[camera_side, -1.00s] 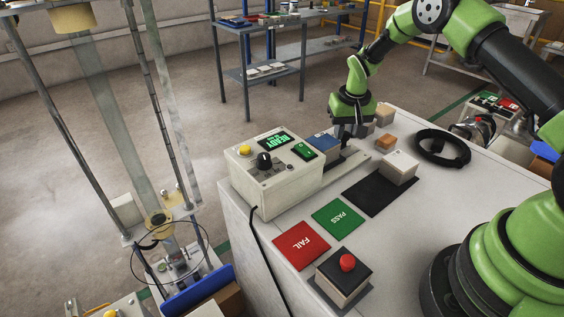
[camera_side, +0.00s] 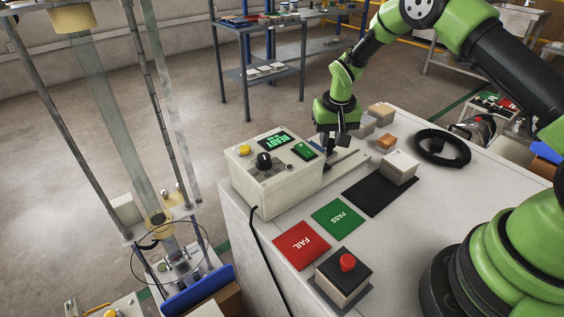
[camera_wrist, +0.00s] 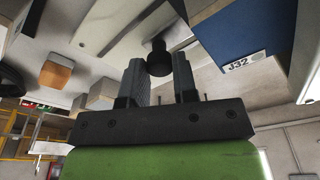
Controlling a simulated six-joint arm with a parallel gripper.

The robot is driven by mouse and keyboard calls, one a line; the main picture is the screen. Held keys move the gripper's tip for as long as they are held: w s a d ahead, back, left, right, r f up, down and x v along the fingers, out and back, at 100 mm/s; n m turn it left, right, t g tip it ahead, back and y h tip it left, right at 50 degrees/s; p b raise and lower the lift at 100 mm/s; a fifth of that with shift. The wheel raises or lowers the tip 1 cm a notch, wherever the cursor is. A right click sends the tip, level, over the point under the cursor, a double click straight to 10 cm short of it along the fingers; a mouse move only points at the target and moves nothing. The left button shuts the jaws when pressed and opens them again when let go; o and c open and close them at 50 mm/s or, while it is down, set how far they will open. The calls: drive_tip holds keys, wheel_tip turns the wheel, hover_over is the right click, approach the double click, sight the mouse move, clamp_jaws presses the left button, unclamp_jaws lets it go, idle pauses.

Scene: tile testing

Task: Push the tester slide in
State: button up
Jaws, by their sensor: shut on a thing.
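The cream tester box (camera_side: 271,185) stands at the bench's left edge, with its green screen reading READY. Its slide shows as a metal rail (camera_side: 348,162) on the box's right side. My gripper (camera_side: 331,150) points down close against that side. In the wrist view, my gripper (camera_wrist: 158,68) has its two fingers on either side of the slide's black knob (camera_wrist: 158,54), shut on it. The tile is not visible in the side view.
A block with a white top (camera_side: 400,165) sits on a black mat (camera_side: 370,192). Small tan blocks (camera_side: 386,142) and a black ring (camera_side: 442,148) lie to the right. Green PASS (camera_side: 338,217) and red FAIL (camera_side: 301,245) pads and a red button (camera_side: 347,262) are in front.

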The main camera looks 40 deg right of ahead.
sight(314, 145)
drive_tip(key=shift+a+r, duration=0.1)
drive_tip(key=shift+a, duration=2.65)
drive_tip(key=o, duration=0.5)
drive_tip(key=shift+o, duration=0.2)
drive_tip(key=shift+o, duration=0.3)
drive_tip(key=shift+r, duration=1.55)
drive_tip(key=shift+o, duration=0.9)
drive_tip(key=shift+a+r, duration=0.1)
drive_tip(key=shift+r, duration=1.3)
drive_tip(key=shift+r, duration=0.1)
